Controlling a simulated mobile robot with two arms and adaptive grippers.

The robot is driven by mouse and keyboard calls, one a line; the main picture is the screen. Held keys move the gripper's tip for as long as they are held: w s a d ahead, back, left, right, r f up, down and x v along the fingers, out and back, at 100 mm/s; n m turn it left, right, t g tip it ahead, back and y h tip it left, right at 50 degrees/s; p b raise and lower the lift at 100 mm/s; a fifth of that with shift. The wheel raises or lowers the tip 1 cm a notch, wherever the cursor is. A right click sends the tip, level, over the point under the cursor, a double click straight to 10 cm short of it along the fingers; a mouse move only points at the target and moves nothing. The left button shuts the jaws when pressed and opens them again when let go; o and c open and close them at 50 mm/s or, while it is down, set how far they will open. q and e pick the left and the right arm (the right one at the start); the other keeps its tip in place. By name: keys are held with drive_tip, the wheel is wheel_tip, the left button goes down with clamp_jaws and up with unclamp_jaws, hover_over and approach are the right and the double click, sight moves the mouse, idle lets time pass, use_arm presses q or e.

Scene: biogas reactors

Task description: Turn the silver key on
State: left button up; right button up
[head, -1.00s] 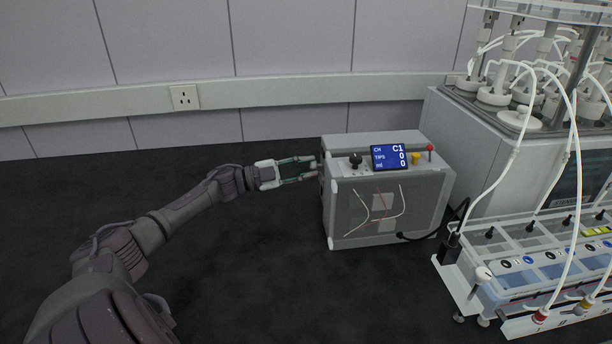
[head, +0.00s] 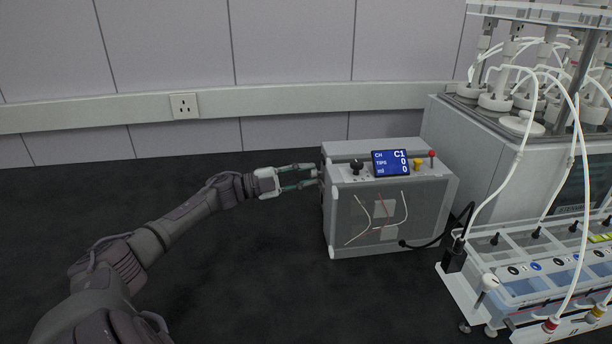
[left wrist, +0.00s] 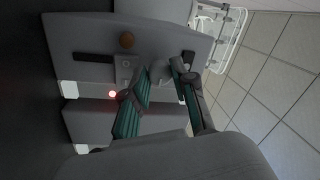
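The grey box-shaped device (head: 345,225) stands on the dark surface, with a blue screen (head: 390,163) reading C1, 0 and 0. My left gripper (head: 317,173) is at the device's left side, its fingers apart. In the left wrist view, the gripper (left wrist: 164,74) faces the side panel (left wrist: 75,30), with a small pale grey part (left wrist: 161,72) between or just behind the fingertips. It may be the silver key, but its shape and any contact are unclear. A red light (left wrist: 112,94) glows beside one finger. My right gripper is not in view.
The device's top carries a black knob (head: 357,166), a yellow knob (head: 418,164) and a red-tipped lever (head: 432,155). Reactors with white tubes (head: 520,125) stand close on the right. The dark surface left of the device is clear.

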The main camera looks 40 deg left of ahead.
use_arm(q)
drive_tip(key=o, duration=0.4)
drive_tip(key=v, duration=1.2)
idle(0.3)
